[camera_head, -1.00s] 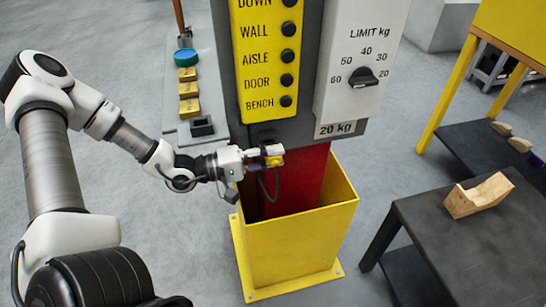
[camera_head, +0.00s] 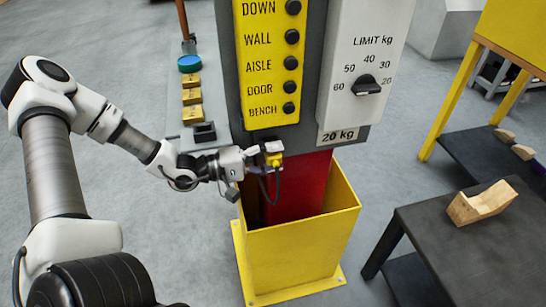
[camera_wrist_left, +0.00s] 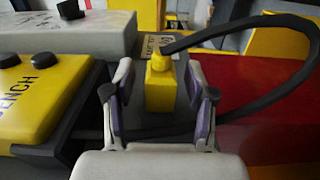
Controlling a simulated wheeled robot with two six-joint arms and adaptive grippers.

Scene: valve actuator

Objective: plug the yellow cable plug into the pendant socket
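The yellow cable plug (camera_head: 273,158) is at the lower edge of the grey column, under the yellow button pendant (camera_head: 262,62). In the left wrist view the plug (camera_wrist_left: 160,84) stands between the fingers of my left gripper (camera_wrist_left: 160,100), with a gap on each side. A dark cable (camera_wrist_left: 300,75) leaves its far end and loops right. In the head view my left gripper (camera_head: 262,158) reaches it from the left. The gripper is open around the plug. The socket is hidden, so I cannot tell whether the plug is seated. My right gripper is not in view.
A yellow bin-like base (camera_head: 290,245) surrounds the red column foot (camera_head: 300,185). A grey limit box with a dial (camera_head: 367,85) is to the right. A dark table (camera_head: 470,240) holds a wooden block (camera_head: 481,202). Left, a shelf carries yellow blocks (camera_head: 192,97).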

